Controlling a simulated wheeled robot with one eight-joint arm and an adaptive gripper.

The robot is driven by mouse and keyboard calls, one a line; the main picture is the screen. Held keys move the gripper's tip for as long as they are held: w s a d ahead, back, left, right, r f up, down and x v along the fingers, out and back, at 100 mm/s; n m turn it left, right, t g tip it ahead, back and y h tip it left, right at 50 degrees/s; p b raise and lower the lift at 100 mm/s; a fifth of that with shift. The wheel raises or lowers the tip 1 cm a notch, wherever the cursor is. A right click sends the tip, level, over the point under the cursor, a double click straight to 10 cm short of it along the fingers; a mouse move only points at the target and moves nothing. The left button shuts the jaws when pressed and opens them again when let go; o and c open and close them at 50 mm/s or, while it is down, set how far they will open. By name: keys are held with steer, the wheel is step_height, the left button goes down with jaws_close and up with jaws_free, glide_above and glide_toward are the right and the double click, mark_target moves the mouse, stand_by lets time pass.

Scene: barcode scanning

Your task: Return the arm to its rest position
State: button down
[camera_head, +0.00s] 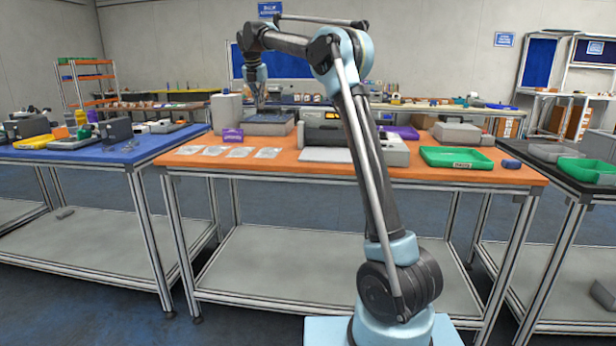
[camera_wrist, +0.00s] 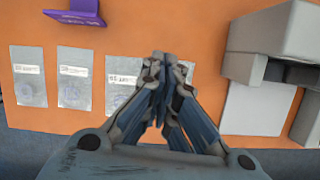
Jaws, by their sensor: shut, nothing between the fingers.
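My arm rises from its base in front of the orange table (camera_head: 350,171) and reaches over it in the head view. My gripper (camera_head: 258,112) hangs at the arm's end, above the left half of the table. In the wrist view my gripper (camera_wrist: 165,62) is shut with its fingertips together and nothing in it. Several clear labelled bags (camera_wrist: 74,86) lie flat in a row on the table. They also show at the table's front left in the head view (camera_head: 213,150). The gripper's fingers partly cover the bags at the right of the row.
A purple holder (camera_head: 232,135) stands behind the bags. A grey machine (camera_head: 396,153) with a white sheet (camera_wrist: 255,108) is right of them. A green tray (camera_head: 456,158) sits at the table's right. A blue-topped table (camera_head: 85,153) stands left, a dark one (camera_head: 590,185) right.

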steer(key=s+d+f+m, duration=0.3)
steer(key=s+d+m, duration=0.5)
steer(key=s+d, duration=0.5)
steer(key=s+d+f+m, duration=0.3)
steer(key=s+d+m, duration=0.5)
steer(key=s+d, duration=0.55)
steer(key=s+d+f+m, duration=0.4)
steer(key=s+f+m, duration=0.1)
steer(key=s+f, duration=0.4)
steer(key=s+d+f+m+g, duration=0.1)
steer(key=s+d+f+m, duration=0.3)
steer(key=s+f, duration=0.5)
steer(key=s+d+f+m, duration=0.4)
steer(key=s+f+m, duration=0.4)
steer(key=s+f, duration=0.2)
steer(key=shift+s+d+y, duration=0.2)
steer(key=shift+s+y, duration=0.05)
steer(key=shift+y, duration=0.05)
steer(key=shift+w+f, duration=0.15)
steer(key=shift+w, duration=0.3)
